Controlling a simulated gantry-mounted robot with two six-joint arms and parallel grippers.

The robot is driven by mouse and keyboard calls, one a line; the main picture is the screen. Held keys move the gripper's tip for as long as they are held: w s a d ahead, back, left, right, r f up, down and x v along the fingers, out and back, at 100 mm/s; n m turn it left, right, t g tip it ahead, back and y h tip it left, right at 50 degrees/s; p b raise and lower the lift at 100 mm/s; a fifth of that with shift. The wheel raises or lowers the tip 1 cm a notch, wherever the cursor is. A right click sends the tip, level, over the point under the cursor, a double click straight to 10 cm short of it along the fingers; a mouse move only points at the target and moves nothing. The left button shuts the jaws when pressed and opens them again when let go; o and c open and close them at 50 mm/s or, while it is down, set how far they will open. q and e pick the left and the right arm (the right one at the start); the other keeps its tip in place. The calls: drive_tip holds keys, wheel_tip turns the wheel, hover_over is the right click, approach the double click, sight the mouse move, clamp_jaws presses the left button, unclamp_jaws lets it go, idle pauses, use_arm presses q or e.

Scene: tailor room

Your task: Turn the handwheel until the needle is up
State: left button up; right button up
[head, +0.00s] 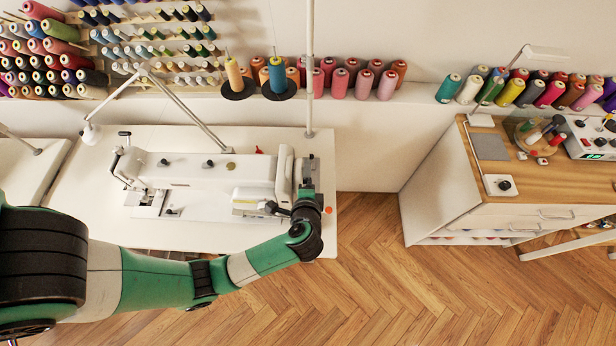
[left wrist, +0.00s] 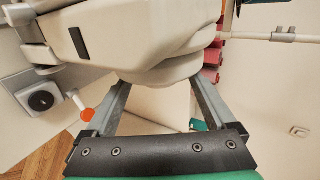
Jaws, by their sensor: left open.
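The white sewing machine (head: 215,180) stands on a white table. Its pale handwheel (head: 284,174) is at the right end of the machine. In the left wrist view the stepped, rounded handwheel (left wrist: 168,68) fills the upper middle. My left gripper (head: 303,182) is at the machine's right end, close to the wheel. Its two grey fingers (left wrist: 160,84) are apart, one toward each side of the wheel's edge. Their tips are partly hidden by the wheel, so I cannot tell whether they touch it. The needle, toward the machine's left end, is too small to make out. My right gripper is not in view.
An orange knob (left wrist: 88,114) sits beside the left finger in the wrist view. A thin upright pole (head: 310,70) rises behind the machine. Thread spools (head: 365,84) line the back ledge. A wooden-topped cabinet (head: 520,185) stands right, with open floor (head: 370,240) between.

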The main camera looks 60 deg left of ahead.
use_arm(q)
drive_tip(key=shift+x, duration=0.9)
drive_tip(key=c, duration=1.4)
drive_tip(key=shift+f+b, duration=0.15)
drive_tip(key=shift+b, duration=0.5)
drive_tip(key=t+y+b, duration=0.1)
drive_tip(key=y+b, duration=0.2)
drive_tip(key=b, duration=0.6)
drive_tip(key=t+y+b, duration=0.2)
drive_tip(key=y+b, duration=0.1)
drive_tip(key=b, duration=0.5)
drive_tip(key=shift+f+b, duration=0.25)
drive_tip(key=shift+b, duration=0.15)
drive_tip(key=shift+r+t+b, duration=0.25)
drive_tip(key=shift+t+b, duration=0.05)
drive_tip(key=shift+b, duration=0.15)
